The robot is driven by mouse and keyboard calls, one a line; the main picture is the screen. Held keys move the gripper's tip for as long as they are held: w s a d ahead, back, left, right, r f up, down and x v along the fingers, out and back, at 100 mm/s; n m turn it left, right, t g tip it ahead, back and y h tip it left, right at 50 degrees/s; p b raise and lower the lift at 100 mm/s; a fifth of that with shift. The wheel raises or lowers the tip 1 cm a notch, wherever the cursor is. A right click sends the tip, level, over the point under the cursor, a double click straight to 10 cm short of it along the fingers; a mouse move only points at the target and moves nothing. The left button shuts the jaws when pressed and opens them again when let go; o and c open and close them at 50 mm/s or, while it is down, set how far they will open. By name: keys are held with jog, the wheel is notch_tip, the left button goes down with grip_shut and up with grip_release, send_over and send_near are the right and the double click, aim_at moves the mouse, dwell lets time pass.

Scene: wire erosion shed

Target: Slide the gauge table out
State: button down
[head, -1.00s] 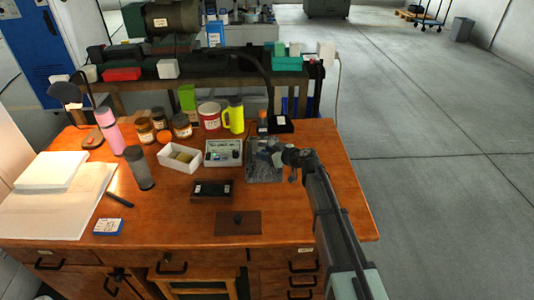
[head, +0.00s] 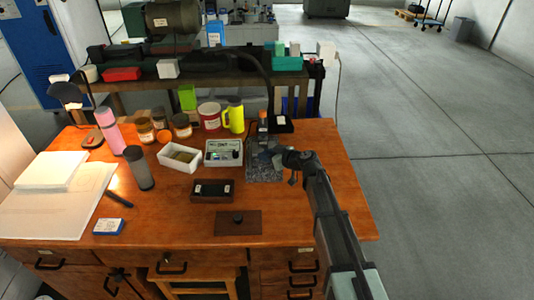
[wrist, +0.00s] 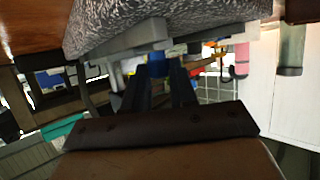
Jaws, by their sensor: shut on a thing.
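A speckled grey granite plate (head: 264,174) lies on the right part of the wooden bench, with a small upright gauge stand (head: 262,130) at its back. The gauge table looks like the grey block (wrist: 150,35) by the speckled plate in the wrist view. My gripper (head: 281,163) comes in from the right, over the plate's right side. In the wrist view its two dark fingers (wrist: 158,68) are close together at the grey block, shut on it. The finger contact itself is dark and partly hidden; my gripper hides much of the block in the head view.
A white-grey case (head: 223,160) and a white open tray (head: 179,160) stand left of the plate. A dark box (head: 212,191) and a brown plate with a knob (head: 238,223) lie in front. The bench's right side (head: 340,200) is clear apart from my arm.

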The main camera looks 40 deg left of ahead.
jog(key=s+d, duration=0.6)
jog(key=shift+s+d, duration=0.1)
jog(key=c, duration=0.9)
grip_release()
jog(key=v, duration=1.4)
jog(key=shift+f, duration=0.1)
